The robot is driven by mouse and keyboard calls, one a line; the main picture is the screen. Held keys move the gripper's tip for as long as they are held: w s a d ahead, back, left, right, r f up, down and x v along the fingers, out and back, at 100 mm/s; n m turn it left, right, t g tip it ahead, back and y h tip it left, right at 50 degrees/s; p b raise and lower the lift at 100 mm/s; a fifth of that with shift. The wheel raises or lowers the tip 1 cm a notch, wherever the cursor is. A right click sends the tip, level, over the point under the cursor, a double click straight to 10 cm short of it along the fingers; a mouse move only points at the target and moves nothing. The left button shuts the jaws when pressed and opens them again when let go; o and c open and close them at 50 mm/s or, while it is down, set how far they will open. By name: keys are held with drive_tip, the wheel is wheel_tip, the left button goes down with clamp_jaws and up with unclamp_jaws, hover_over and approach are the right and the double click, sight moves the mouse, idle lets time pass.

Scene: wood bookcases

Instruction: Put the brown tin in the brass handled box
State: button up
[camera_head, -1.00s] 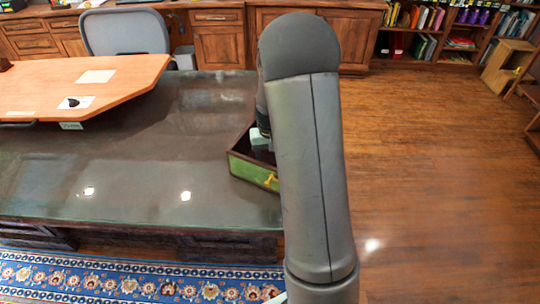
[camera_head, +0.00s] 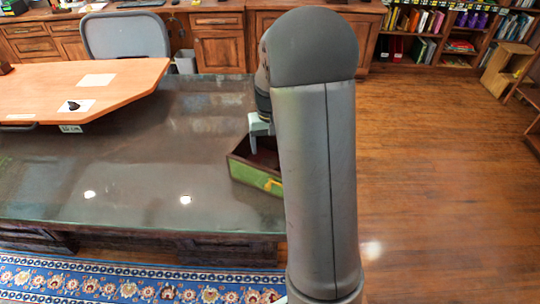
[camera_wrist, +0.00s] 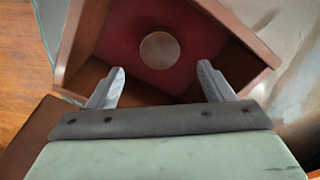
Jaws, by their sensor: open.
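The brass handled box (camera_head: 252,173) stands on the dark glossy desk near its right end. It is an open box with a green front and a brass handle, partly hidden behind my arm. In the wrist view, the box (camera_wrist: 88,35) shows wooden walls and a red floor. The brown tin (camera_wrist: 160,50) looks like a round disc and lies on that red floor, touching nothing of my gripper. My gripper (camera_wrist: 160,82) is open and empty, with its two fingers apart over the near part of the box. In the head view, one finger of it (camera_head: 257,140) shows above the box.
The desk top (camera_head: 130,160) is clear left of the box. An orange-topped table (camera_head: 70,85) with papers stands at the back left. A grey chair (camera_head: 125,35) is behind it. The desk's right edge is close to the box, with open wood floor beyond.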

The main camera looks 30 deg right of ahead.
wheel_tip(320, 180, up, 5)
drive_tip(key=s+a+r+n, duration=0.2)
drive_tip(key=s+a+r, duration=0.1)
drive_tip(key=s+a, duration=0.75)
drive_tip(key=s+a+f+n, duration=0.1)
drive_tip(key=s+a, duration=0.1)
drive_tip(key=s, duration=0.4)
drive_tip(key=s+a+f, duration=0.1)
drive_tip(key=s+a, duration=0.2)
drive_tip(key=s, duration=0.4)
drive_tip(key=shift+s+a+n, duration=0.15)
drive_tip(key=shift+s+n, duration=0.05)
drive_tip(key=shift+n, duration=0.2)
